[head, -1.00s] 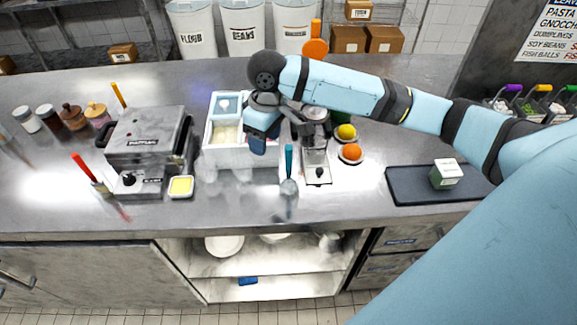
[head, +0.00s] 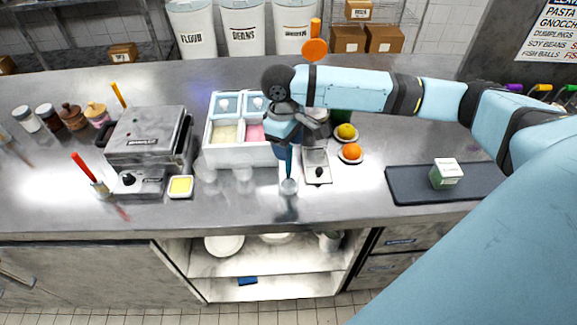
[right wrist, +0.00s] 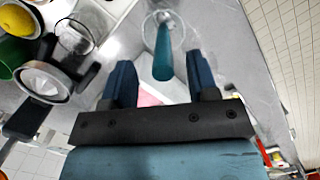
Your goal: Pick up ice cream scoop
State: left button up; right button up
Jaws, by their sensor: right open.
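The ice cream scoop has a teal handle and stands in a clear glass holder (head: 289,187). In the head view only a short part of its handle (head: 289,165) shows below my right gripper (head: 287,148). In the right wrist view the scoop handle (right wrist: 162,55) points toward the gap between the two fingers of my right gripper (right wrist: 160,78), and the glass holder (right wrist: 181,30) is beyond it. The right gripper is open and empty, above the scoop. Whether the fingers reach beside the handle is hard to tell. My left gripper is not in view.
A white ice cream box (head: 238,157) with pink and pale tubs stands left of the gripper. A waffle iron (head: 147,140) stands further left. The counter front is clear.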

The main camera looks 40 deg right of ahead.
aim_at(289, 168)
jog(key=f, duration=0.4)
jog(key=shift+s+f, duration=0.2)
jog(key=shift+s, duration=0.05)
jog(key=shift+c, duration=0.5)
grip_shut()
jog(key=shift+r, duration=0.2)
